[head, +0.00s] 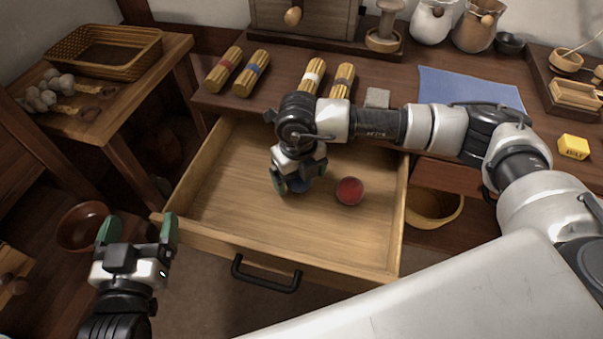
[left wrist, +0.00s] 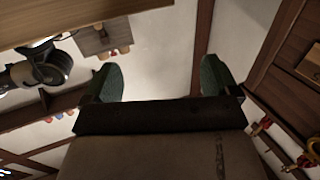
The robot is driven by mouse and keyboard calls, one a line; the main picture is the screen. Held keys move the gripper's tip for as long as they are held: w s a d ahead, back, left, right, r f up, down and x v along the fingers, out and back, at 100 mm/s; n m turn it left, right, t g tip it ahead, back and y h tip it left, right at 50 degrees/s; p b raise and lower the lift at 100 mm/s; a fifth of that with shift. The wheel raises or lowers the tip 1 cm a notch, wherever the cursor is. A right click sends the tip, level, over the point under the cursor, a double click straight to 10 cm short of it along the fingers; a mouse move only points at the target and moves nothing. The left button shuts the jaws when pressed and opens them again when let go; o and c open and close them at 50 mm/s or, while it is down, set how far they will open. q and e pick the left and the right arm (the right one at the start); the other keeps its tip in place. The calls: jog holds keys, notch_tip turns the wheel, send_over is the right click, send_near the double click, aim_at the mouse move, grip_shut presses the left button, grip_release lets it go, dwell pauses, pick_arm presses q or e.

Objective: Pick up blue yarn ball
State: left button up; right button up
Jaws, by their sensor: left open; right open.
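The blue yarn ball (head: 299,185) is in the open wooden drawer (head: 235,205), mostly hidden by my right gripper; only a bit of blue shows between its fingers. My right gripper (head: 296,187) is open and points down at the ball, with its fingers around or just above it; I cannot tell whether they touch it. My left gripper (head: 138,230) is open and empty, outside the drawer by its front left corner. Its two green fingers also show apart in the left wrist view (left wrist: 161,80), with nothing between them.
A red ball (head: 349,191) lies in the drawer right of my right gripper. The drawer's front wall and black handle (head: 266,282) face me. Several tied bundles (head: 251,73) lie on the tabletop behind. A brown bowl (head: 83,227) is near my left gripper.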

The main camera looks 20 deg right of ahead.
jog(key=shift+f, duration=0.3)
pick_arm(q)
jog(key=shift+w+d+r+t, duration=0.2)
jog(key=shift+r+t, duration=0.2)
jog(key=shift+r, duration=0.15)
pick_arm(e)
jog(key=shift+s, duration=0.1)
jog(key=shift+c, duration=0.3)
jog(key=c, duration=0.9)
jog(key=shift+r, duration=0.1)
jog(key=shift+c, duration=0.2)
